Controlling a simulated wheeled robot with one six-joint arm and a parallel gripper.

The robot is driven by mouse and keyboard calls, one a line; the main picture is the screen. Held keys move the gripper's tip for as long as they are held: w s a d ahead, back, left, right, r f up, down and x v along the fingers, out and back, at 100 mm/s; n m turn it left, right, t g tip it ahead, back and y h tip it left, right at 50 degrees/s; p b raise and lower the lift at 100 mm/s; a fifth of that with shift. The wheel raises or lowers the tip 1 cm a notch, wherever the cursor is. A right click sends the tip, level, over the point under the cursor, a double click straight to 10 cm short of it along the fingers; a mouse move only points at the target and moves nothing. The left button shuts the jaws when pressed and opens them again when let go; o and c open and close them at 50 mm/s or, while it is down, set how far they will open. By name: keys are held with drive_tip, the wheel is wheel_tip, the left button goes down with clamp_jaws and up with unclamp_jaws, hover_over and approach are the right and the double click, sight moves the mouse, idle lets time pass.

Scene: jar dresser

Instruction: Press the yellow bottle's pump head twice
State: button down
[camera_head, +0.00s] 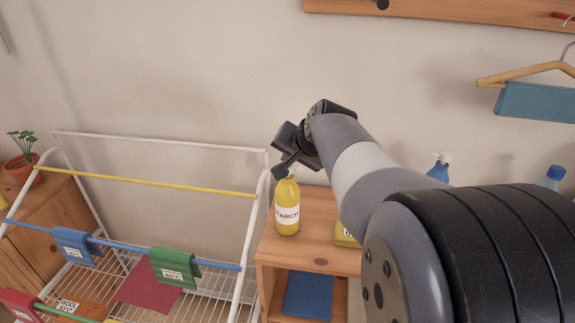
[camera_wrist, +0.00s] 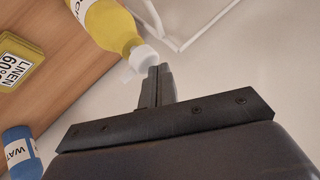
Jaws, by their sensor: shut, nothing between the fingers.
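The yellow bottle (camera_head: 287,210) stands upright on the wooden dresser top, with a white label that is partly legible. It also shows at the top of the wrist view (camera_wrist: 112,28), with its white pump head (camera_wrist: 142,58). My gripper (camera_head: 280,173) is shut and empty, its fingertips at the top of the bottle, hiding the pump head in the head view. In the wrist view my fingertips (camera_wrist: 156,72) are right at the pump head and overlap it. I cannot tell whether they press on it or only sit close.
A blue bottle with a white pump (camera_head: 440,166) is behind my arm. A drying rack (camera_head: 150,185) with cloths stands left of the dresser. A blue hanging cloth (camera_head: 537,102) is at right.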

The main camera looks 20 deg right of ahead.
sight(289, 168)
drive_tip(key=shift+f+b, duration=0.45)
drive_tip(key=shift+f, duration=0.2)
idle(0.6)
drive_tip(key=shift+r+p, duration=1)
drive_tip(key=shift+r, duration=0.3)
wheel_tip(289, 168, up, 5)
drive_tip(key=p, duration=0.4)
drive_tip(key=shift+r, duration=0.1)
drive_tip(key=shift+a, duration=0.1)
idle(1.9)
